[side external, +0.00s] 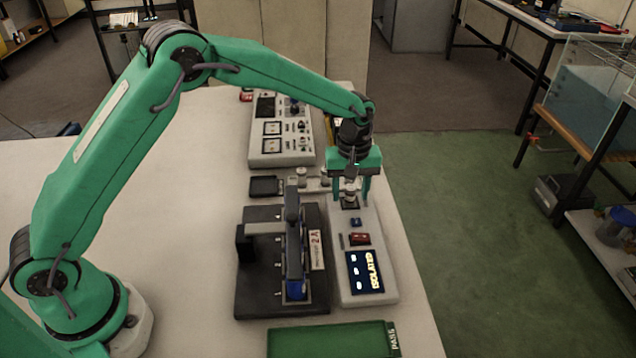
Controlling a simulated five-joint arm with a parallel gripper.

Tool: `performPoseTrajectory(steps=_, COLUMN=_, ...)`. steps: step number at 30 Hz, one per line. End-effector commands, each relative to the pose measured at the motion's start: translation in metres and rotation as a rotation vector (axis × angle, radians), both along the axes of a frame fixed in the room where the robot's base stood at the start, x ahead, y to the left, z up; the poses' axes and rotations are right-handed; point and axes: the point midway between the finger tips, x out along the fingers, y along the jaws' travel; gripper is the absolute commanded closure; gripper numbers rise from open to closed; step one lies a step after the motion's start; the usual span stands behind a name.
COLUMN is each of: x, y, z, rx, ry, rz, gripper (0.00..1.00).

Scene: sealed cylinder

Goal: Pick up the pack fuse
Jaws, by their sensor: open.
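My green gripper (357,191) points down over the far end of the white panel box (385,262), with its jaws open. A small pale metallic cylinder (350,197) stands upright on a dark square at or between the fingertips. It may be the pack fuse, but it is too small and partly covered to be sure. I cannot tell whether a finger touches it. The box also carries a small blue part, a red switch (359,239) and a dark blue display (366,272) reading "ISOLATED".
Left of the box is a black base (262,302) with an upright clamp-like frame (294,240) and a "2 A" label. Pale cylindrical fittings (302,178) stand behind it. A grey instrument panel (282,148) lies farther back. A green tray (330,341) marked "PASS" is in front. The left table is clear.

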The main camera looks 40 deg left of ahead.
Motion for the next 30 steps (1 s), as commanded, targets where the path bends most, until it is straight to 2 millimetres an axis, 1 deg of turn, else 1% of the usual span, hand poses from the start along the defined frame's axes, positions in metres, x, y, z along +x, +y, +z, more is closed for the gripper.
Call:
performPoseTrajectory(steps=13, x=-0.0001, y=-0.0001, z=0.0001, rx=0.0, ry=0.0, rz=0.0, gripper=0.51)
performPoseTrajectory(steps=14, x=-0.0001, y=-0.0001, z=0.0001, rx=0.0, ry=0.0, rz=0.0, gripper=0.55)
performPoseTrajectory(steps=18, x=0.0, y=0.0, z=0.0001, rx=0.0, ry=0.0, rz=0.0, gripper=0.83)
performPoseTrajectory(steps=21, x=-0.0001, y=0.0001, z=0.0001, rx=0.0, ry=0.0, rz=0.0, gripper=0.99)
performPoseTrajectory(steps=30, x=0.0001, y=-0.0001, z=0.0012, rx=0.0, ry=0.0, rz=0.0, gripper=1.0)
